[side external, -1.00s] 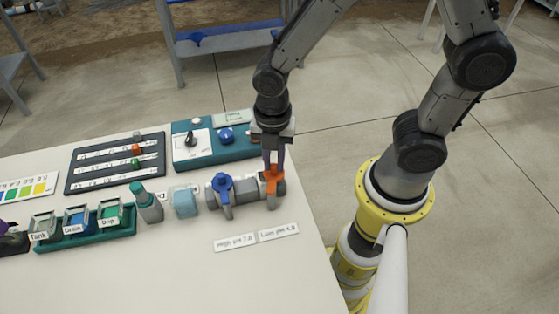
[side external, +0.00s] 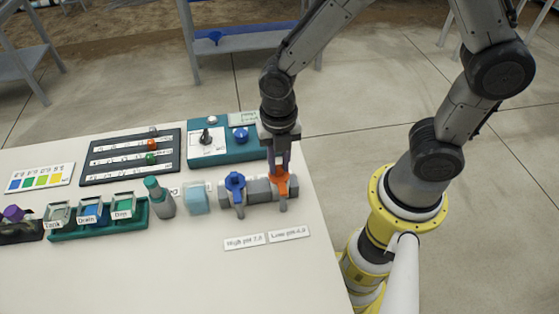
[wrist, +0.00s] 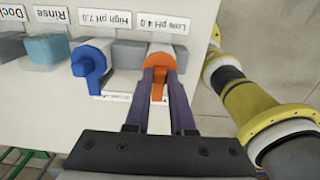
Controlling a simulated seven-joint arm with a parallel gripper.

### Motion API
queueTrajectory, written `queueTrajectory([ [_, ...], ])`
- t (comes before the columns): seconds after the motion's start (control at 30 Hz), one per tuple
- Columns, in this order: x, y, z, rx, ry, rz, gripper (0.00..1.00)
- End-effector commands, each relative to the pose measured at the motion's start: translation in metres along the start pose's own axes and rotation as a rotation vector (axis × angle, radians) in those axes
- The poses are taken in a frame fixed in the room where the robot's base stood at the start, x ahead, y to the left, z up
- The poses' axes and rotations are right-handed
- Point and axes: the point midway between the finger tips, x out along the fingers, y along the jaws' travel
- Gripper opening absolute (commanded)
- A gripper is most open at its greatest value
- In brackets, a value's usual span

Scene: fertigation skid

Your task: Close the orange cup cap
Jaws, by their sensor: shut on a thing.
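The orange cup cap (side external: 282,184) sits on a grey cup at the right end of the row on the table, near the table's right edge. My gripper (side external: 280,160) comes down on it from above, and its purple fingers touch the orange part. In the wrist view, the orange cap (wrist: 162,55) lies at the fingertips, and my gripper (wrist: 160,82) is shut on its orange lever. The fingers hide part of the lever, so I cannot tell how far the cap is turned.
A light-blue block (side external: 199,199) and a teal-topped bottle (side external: 159,196) stand farther left. A teal panel with knobs (side external: 228,142) lies behind. The table front is mostly clear, with flat pH labels (side external: 266,239).

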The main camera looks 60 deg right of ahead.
Motion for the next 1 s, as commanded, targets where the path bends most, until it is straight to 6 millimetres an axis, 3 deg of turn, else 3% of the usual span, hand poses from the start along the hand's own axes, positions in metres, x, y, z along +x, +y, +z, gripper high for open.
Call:
queueTrajectory([
  [0.2,-0.002,0.002,0.0,-0.002,-0.002,0.007,0.0],
  [0.23,-0.002,0.002,0.0,-0.002,-0.002,0.007,0.24],
  [0.4,-0.001,0.002,0.0,-0.001,-0.001,0.005,0.53],
  [0.77,-0.004,0.001,0.0,0.001,-0.001,0.004,0.53],
  [1.0,-0.04,0.002,0.001,0.001,-0.004,0.009,0.53],
])
